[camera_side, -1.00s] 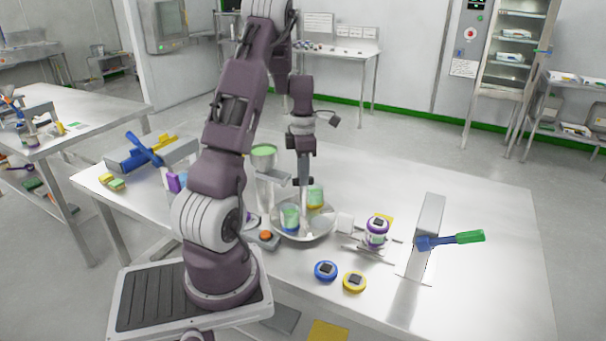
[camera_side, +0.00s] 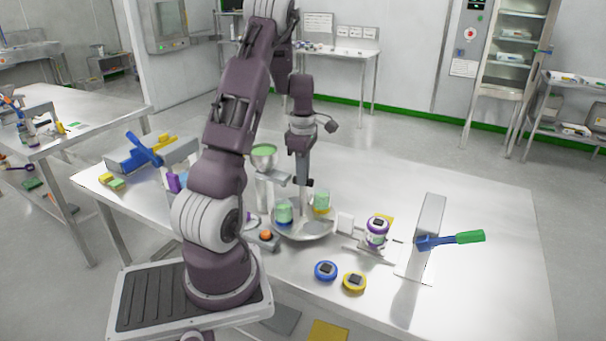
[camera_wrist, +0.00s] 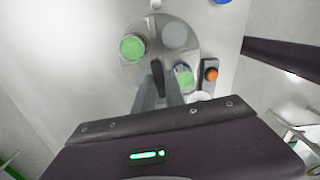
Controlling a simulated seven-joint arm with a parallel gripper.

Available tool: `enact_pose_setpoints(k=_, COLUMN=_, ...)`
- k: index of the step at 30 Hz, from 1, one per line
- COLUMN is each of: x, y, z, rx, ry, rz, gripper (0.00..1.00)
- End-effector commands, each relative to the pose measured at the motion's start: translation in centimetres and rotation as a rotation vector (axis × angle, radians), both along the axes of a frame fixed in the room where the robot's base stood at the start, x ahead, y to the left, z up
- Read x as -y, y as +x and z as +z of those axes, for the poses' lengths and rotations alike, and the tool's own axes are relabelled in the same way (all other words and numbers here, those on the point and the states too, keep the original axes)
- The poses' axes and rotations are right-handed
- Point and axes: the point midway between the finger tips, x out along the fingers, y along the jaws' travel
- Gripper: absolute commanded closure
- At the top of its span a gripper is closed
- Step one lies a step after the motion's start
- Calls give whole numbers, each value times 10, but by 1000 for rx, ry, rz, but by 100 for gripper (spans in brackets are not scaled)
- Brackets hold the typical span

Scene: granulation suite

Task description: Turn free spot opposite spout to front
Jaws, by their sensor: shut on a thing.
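A round metal turntable (camera_side: 303,233) stands mid-table and also shows in the wrist view (camera_wrist: 190,52). It carries a green-filled jar with a blue base (camera_side: 284,212) at its left and a green-filled jar with a yellow base (camera_side: 321,202) at its right. A bare grey round spot (camera_side: 317,228) lies at its front right; it is plain in the wrist view (camera_wrist: 174,35). My gripper (camera_side: 303,184) points down over the turntable, shut on a dark upright handle (camera_wrist: 157,72). The spout (camera_side: 276,176) under the green-filled hopper (camera_side: 263,155) reaches over the back left of the turntable.
A control box with an orange button (camera_side: 265,235) is beside the turntable. A purple-lidded jar (camera_side: 377,232) stands on a rack to the right. Blue (camera_side: 326,270) and yellow (camera_side: 355,281) lids lie in front. The table's right end is clear.

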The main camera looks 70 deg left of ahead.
Motion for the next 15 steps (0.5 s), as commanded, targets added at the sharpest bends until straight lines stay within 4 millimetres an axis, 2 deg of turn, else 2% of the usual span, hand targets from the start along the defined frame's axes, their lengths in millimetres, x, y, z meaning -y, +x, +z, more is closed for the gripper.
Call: enact_pose_setpoints(k=15, x=-1, y=2, z=2, rx=6, ry=4, rz=-257, gripper=100)
